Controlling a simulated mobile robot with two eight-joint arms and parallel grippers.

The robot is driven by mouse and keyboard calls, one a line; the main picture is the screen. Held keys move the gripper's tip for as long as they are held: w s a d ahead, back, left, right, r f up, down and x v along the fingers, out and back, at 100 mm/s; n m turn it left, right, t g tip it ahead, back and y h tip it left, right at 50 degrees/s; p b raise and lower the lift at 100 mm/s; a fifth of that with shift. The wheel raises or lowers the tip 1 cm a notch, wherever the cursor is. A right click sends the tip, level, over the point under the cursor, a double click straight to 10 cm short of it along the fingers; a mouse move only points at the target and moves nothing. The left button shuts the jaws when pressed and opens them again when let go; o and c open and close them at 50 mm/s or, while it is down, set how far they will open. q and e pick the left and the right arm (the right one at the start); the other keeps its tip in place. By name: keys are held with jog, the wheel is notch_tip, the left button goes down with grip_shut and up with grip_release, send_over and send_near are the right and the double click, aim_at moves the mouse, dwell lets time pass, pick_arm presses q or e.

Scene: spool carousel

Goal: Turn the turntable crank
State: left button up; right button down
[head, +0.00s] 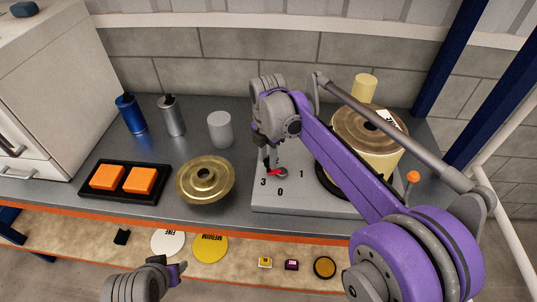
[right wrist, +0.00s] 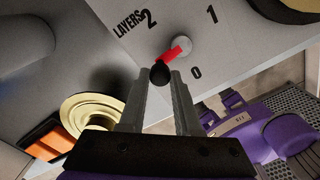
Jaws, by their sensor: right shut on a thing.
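A grey box (head: 262,198) carries a turntable with a large cream spool (head: 378,158) with a brown top, partly hidden by my right arm. An orange knob (head: 412,177) on a stem, perhaps the crank handle, shows at the turntable's right, apart from both grippers. On the box's front left, a short red arm (right wrist: 173,53) turns on a round hub among printed numbers and the word LAYERS. My right gripper (right wrist: 161,80) is shut on the black knob (right wrist: 160,73) at this arm's end. My left gripper (head: 176,272) is low at the front; its jaw opening is unclear.
On the bench stand a brass flanged spool (head: 205,180), a black tray (head: 91,192) with two orange blocks, a blue bottle (head: 131,115), a grey bottle (head: 171,116) and a grey cylinder (head: 220,130). A lower shelf (head: 215,262) holds discs and small items.

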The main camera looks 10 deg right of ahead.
jog(key=shift+s+d+n, duration=0.1)
jog(key=shift+s+n, duration=0.3)
jog(key=shift+n, duration=0.75)
jog(key=shift+s+n, duration=0.4)
jog(key=shift+n, duration=0.75)
jog(key=c, duration=0.6)
grip_release()
notch_tip(320, 180, up, 11)
jog(key=shift+p, duration=0.3)
jog(key=shift+f, duration=0.1)
